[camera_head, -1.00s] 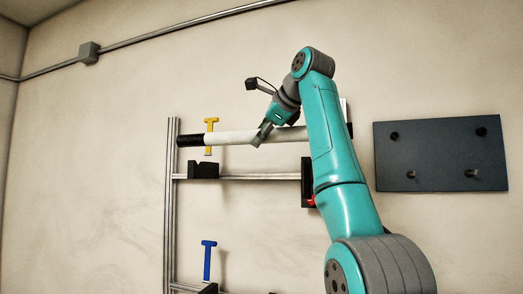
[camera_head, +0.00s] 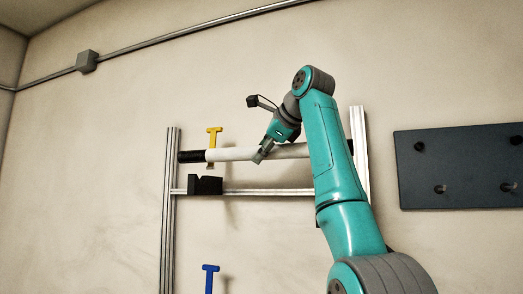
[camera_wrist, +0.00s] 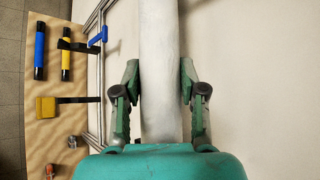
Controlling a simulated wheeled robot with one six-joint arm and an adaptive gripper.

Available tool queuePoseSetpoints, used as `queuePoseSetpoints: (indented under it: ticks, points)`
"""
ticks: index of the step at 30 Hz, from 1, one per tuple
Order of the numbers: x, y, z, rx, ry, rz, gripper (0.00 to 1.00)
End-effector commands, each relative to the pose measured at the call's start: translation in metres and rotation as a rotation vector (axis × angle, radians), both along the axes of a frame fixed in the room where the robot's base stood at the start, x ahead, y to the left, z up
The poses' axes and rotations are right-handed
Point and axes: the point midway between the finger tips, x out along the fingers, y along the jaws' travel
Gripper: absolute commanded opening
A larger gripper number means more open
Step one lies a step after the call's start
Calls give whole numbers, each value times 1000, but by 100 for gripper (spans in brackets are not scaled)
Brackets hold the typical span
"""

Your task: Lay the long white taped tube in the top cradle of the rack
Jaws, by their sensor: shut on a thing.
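The long white tube (camera_head: 234,154) has a black end at the left and lies level in the head view, a little above the rack's top crossbar. My gripper (camera_head: 261,154) is shut on the tube near its middle. In the wrist view the tube (camera_wrist: 161,70) runs between the two fingers (camera_wrist: 161,100). The rack (camera_head: 171,220) has metal uprights. A black cradle block (camera_head: 205,185) sits on its top crossbar at the left, below the tube with a gap between. The right cradle is hidden behind my arm.
A yellow T-shaped piece (camera_head: 214,131) stands by the tube's left part; a blue one (camera_head: 209,278) is lower. A dark pegboard (camera_head: 460,165) hangs at the right. The wrist view shows a wooden surface (camera_wrist: 50,140) with blue (camera_wrist: 39,50) and yellow (camera_wrist: 66,50) tubes.

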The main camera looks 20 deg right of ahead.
Motion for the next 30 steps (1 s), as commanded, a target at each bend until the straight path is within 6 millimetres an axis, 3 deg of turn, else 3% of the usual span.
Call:
queuePoseSetpoints:
  ticks: [15,30]
  points:
    - [0,0,-38,0,0,0,0]
    - [0,0,-43,0,0,0,0]
